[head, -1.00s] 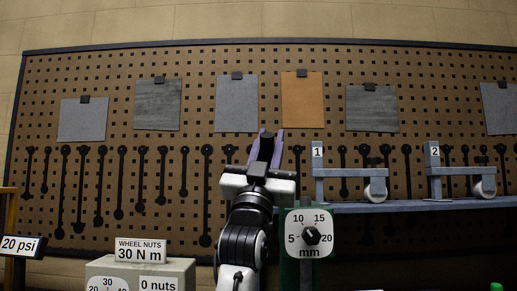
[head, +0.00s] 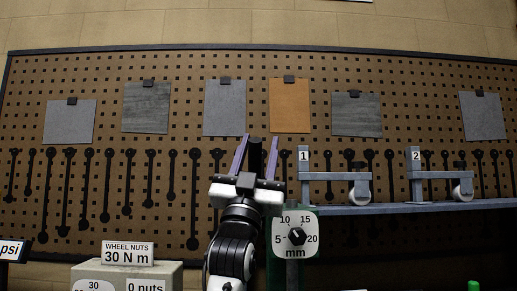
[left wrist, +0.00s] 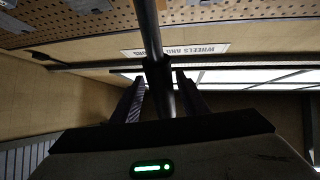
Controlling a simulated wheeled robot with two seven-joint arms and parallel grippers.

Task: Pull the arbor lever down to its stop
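A dark upright bar (head: 256,155), which looks like the arbor lever, stands between the fingers of my left gripper (head: 256,152) in the head view. In the left wrist view the dark rod (left wrist: 149,28) comes down from the top to a thicker dark end between the fingertips (left wrist: 160,85). The fingers look spread, with small gaps beside the bar, so the left gripper seems open around it. The lever's base and pivot are hidden. My right gripper is not in view.
A dial marked 5 to 20 mm (head: 295,236) stands just right of my left arm. A grey shelf (head: 390,209) with stands numbered 1 and 2 runs to the right. A wheel-nuts box (head: 128,275) is at lower left. A pegboard (head: 150,100) covers the back wall.

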